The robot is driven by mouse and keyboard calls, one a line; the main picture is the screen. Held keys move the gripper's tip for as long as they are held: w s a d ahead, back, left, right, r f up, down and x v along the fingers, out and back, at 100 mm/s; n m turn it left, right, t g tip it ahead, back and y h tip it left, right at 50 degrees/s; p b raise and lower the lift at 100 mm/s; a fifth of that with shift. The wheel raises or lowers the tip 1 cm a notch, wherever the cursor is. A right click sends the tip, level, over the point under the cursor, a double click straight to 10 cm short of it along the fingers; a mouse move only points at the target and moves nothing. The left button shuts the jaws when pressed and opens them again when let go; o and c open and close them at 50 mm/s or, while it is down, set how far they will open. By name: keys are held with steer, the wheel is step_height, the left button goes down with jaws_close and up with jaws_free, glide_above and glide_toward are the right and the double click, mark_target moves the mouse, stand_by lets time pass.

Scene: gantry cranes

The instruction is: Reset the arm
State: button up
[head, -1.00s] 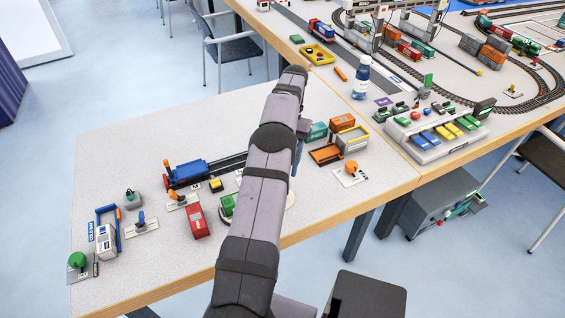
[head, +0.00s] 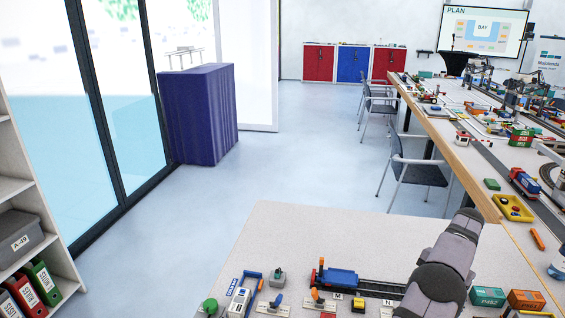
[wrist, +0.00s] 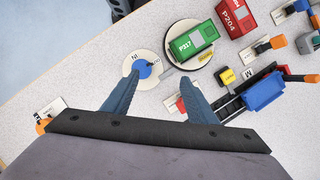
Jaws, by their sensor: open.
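My arm (head: 436,281) reaches over the near table from the lower right in the head view; my gripper is not visible there. In the wrist view my gripper (wrist: 160,82) is open, its two blue-grey fingers apart with nothing between them. Just beyond the left fingertip is a white disc with a blue centre (wrist: 143,69). Beyond the fingers, a green container marked P317 (wrist: 190,44) sits on a round white turntable, with a red container marked P204 (wrist: 236,15) beside it.
A blue wagon (wrist: 264,91) sits on black track right of my fingers, near a yellow block (wrist: 228,75). Teal (head: 487,296) and orange (head: 525,299) containers stand right of my arm. A chair (head: 416,172) stands beside the long table (head: 470,160). The floor (head: 290,160) ahead is clear.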

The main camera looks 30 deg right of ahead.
steer(key=w+a+r+n+g+h+p, duration=0.1)
steer(key=w+a+r+n, duration=0.25)
steer(key=w+a, duration=0.7)
steer(key=w+a+r+n+h, duration=0.2)
steer(key=w+a+n, duration=0.4)
steer(key=a, duration=0.7)
steer(key=s+a+f+n, duration=0.1)
steer(key=s+a+n, duration=0.2)
steer(key=a, duration=0.8)
steer(key=s+a+f+n+t+h+p, duration=0.1)
steer(key=s+a+n, duration=0.3)
steer(key=a, duration=0.8)
steer(key=shift+s+a+f, duration=0.15)
steer(key=shift+s+a, duration=0.15)
steer(key=shift+s, duration=0.75)
steer(key=shift+n, duration=0.25)
